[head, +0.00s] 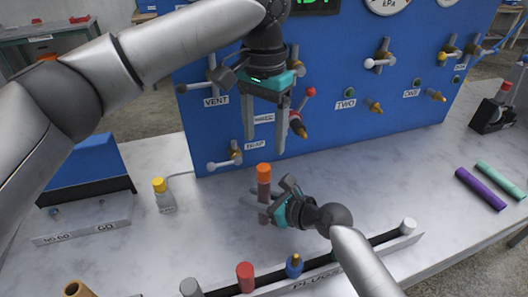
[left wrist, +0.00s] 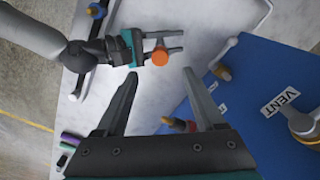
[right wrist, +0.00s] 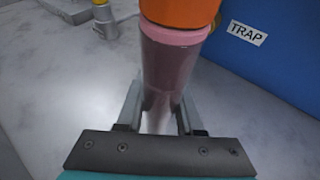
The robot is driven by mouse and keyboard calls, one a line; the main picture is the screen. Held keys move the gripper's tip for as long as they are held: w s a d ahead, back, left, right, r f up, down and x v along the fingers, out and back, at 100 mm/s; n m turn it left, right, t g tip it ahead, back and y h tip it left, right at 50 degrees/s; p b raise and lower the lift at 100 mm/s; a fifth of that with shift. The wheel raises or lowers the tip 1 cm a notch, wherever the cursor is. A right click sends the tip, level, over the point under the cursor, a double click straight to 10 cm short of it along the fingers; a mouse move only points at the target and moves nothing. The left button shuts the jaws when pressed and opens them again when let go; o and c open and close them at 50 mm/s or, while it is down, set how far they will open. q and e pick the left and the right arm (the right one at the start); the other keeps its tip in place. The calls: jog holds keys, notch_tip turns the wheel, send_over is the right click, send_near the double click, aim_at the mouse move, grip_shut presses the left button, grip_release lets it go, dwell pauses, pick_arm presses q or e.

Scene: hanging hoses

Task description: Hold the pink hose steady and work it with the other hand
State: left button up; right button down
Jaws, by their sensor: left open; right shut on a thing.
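The pink hose (head: 264,210) is a short upright tube with an orange cap (head: 264,170) on top, standing above the pale bench. My right gripper (head: 252,201) is shut on it below the cap; the right wrist view shows the pink hose (right wrist: 172,70) between its fingers. My left gripper (head: 265,148) is open and empty, pointing down just above the orange cap. In the left wrist view the orange cap (left wrist: 160,57) lies just beyond the gap between the left fingertips. The hose's lower end is hidden behind my right gripper.
The blue panel (head: 340,90) with several valves and fittings stands close behind. A rail (head: 395,238) with coloured plugs runs along the front. Purple (head: 481,189) and green (head: 500,181) tubes lie right.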

aim_at(263, 167)
pick_arm(q)
notch_tip(263, 167, down, 9)
jog(key=shift+a+r, duration=0.1)
dwell(1.1)
grip_shut()
grip_release()
dwell(0.5)
jog(key=shift+r, duration=0.1)
